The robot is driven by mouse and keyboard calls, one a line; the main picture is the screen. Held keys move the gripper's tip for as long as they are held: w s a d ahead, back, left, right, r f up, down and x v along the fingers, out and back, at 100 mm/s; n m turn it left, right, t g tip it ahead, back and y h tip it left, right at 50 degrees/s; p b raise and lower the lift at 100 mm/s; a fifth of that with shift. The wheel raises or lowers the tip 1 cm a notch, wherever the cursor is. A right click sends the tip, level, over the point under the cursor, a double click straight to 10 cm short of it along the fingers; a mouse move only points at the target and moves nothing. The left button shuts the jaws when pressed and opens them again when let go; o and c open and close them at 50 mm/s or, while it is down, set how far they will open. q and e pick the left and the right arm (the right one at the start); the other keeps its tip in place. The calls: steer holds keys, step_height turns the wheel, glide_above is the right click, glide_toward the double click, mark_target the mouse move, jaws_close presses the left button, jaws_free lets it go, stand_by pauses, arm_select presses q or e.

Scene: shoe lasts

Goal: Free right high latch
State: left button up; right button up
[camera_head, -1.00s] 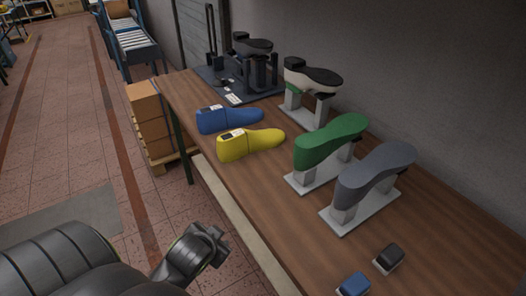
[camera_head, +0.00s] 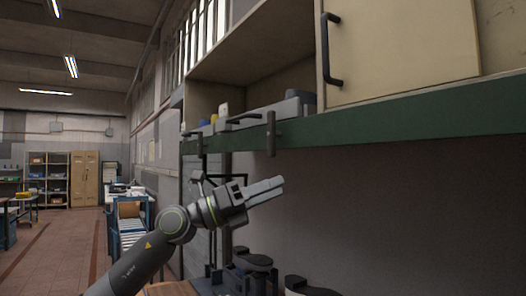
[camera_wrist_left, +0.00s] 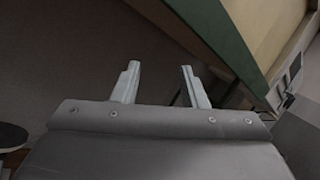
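A dark upright latch (camera_head: 270,133) sits on the front edge of the green high shelf beam in the head view. My left gripper (camera_head: 265,189) is below and slightly left of it in the picture, apart from it, with its pale fingers pointing right. In the left wrist view the two fingers (camera_wrist_left: 160,80) stand apart with nothing between them. A dark fitting (camera_wrist_left: 288,100) shows at the right of that view; I cannot tell if it is the latch. My right gripper is out of view.
The green shelf beam (camera_head: 400,128) runs overhead across the right. Above it is a cream cabinet door (camera_head: 410,50) with a black handle (camera_head: 329,50). A grey case (camera_head: 280,111) lies on the shelf. Shoe lasts (camera_head: 252,262) stand below. The space right of my gripper is clear.

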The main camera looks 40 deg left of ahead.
arm_select(q)
steer(key=s+a+r+m+y, duration=0.2)
steer(key=s+a+r+y, duration=0.2)
steer(key=r, duration=0.4)
steer(key=n+t+y, duration=0.1)
steer(key=y, duration=0.4)
glide_toward(268, 129)
steer(key=p+x, duration=0.7)
steer(key=shift+w+d+r+p, duration=0.1)
steer(key=shift+w+p, duration=0.1)
steer(key=shift+p, duration=0.2)
steer(key=shift+w+d, duration=0.2)
steer(key=shift+w, duration=0.3)
steer(key=shift+c, duration=0.3)
jaws_close()
